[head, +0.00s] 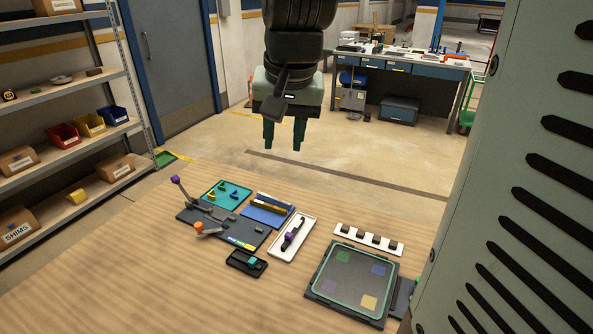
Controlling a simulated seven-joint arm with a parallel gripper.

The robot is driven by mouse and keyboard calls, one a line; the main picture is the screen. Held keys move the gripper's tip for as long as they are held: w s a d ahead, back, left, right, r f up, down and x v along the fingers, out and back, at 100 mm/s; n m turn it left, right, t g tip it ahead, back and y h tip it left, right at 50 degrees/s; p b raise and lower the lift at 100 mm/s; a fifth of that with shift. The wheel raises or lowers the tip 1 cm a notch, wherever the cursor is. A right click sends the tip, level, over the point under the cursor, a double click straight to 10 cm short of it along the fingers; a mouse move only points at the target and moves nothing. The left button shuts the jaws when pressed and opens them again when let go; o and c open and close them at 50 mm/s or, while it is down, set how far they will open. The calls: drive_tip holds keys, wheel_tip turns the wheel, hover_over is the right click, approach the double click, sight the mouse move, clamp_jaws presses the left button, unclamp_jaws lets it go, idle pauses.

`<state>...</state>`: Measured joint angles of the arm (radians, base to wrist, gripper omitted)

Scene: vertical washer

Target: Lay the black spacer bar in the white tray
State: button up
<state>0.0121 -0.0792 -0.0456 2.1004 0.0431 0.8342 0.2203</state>
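The white tray (304,236) lies on the wooden table, right of the blue tray. I cannot tell whether this bar is the spacer bar. My gripper (284,136) hangs high above the table's far edge, pointing down. Its two fingers are apart with nothing visible between them.
A dark fixture with levers (218,224), teal tray (226,194), blue tray (268,213) and small black tray (246,263) stand left. A white strip with black blocks (368,239) and a framed plate (350,280) stand right. The table's left front is clear.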

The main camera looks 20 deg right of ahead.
drive_tip(key=s+a+r+n+t, duration=0.1)
drive_tip(key=s+n, duration=0.1)
drive_tip(key=s, duration=0.6)
drive_tip(key=s+a+r+n+t, duration=0.1)
drive_tip(key=s+r, duration=0.1)
drive_tip(key=s, duration=0.7)
drive_tip(key=shift+s+n, duration=0.15)
drive_tip(key=shift+n, duration=0.25)
